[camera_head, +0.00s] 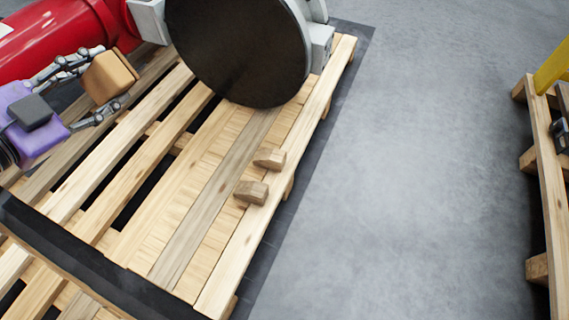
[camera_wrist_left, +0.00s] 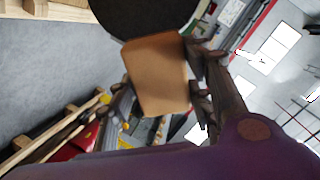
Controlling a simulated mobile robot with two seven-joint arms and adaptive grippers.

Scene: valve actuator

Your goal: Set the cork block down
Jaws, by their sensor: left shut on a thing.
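The cork block (camera_head: 110,76) is a tan-brown block with rounded edges, at the upper left of the head view. My left gripper (camera_head: 108,88), with a purple body and grey linked fingers, is shut on it. The block is above the slatted wooden pallet (camera_head: 185,215), beside the red body of the valve actuator (camera_head: 45,40). In the left wrist view the block (camera_wrist_left: 158,75) fills the middle, with the gripper's dark fingers along its right side. How far it is above the slats is hard to tell. My right gripper does not show.
A large dark disc (camera_head: 238,50) on the valve stands over the pallet's far end. Two small wooden wedges (camera_head: 251,192) (camera_head: 269,159) lie on the pallet's right boards. Open grey floor (camera_head: 410,180) lies to the right. Another pallet (camera_head: 545,180) stands at the right edge.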

